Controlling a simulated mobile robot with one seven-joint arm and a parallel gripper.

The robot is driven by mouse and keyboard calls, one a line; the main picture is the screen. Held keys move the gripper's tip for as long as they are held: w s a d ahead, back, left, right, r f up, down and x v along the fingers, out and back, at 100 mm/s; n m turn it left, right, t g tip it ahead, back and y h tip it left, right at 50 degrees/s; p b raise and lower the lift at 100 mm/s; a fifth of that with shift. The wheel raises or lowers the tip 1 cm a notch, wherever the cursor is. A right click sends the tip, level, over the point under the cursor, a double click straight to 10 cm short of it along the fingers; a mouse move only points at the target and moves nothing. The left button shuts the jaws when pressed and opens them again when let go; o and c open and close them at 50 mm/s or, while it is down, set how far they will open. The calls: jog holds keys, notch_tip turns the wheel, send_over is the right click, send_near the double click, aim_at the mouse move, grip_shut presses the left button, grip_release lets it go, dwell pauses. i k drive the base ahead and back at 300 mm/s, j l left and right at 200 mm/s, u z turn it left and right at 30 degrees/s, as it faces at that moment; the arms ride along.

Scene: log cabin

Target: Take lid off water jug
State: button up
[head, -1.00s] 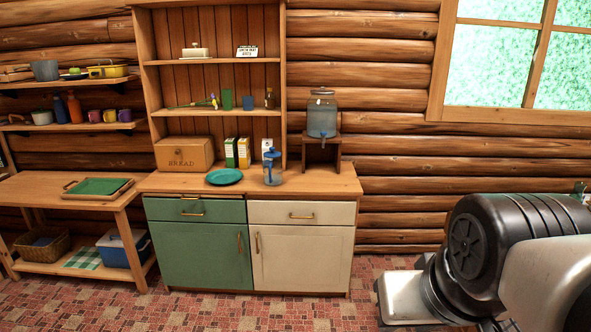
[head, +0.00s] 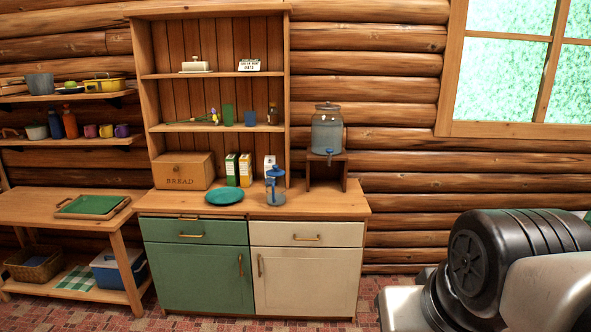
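A glass water jug (head: 327,134) with a blue spigot stands upright on a small wooden stand at the right end of the counter. A smaller clear container with a blue top (head: 275,190) stands on the counter, left of the jug and nearer the front. Part of my arm shows at the lower right, well apart from the counter. My gripper is out of view.
A lower wooden table (head: 40,208) stands left. The counter's right front is clear. Floor shows in front.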

aim_at(275, 172)
jog(key=i+j, duration=0.2)
jog(key=i, duration=0.3)
jog(key=i+j, duration=0.2)
jog(key=i, duration=0.25)
jog(key=i+j, duration=0.25)
jog(key=i, duration=0.25)
jog(key=i+j, duration=0.2)
jog(key=i, duration=0.25)
jog(key=i+j, duration=0.2)
jog(key=i, duration=0.3)
jog(key=i+j, duration=0.2)
jog(key=i, duration=0.25)
jog(key=i+j, duration=0.2)
jog(key=i, duration=0.3)
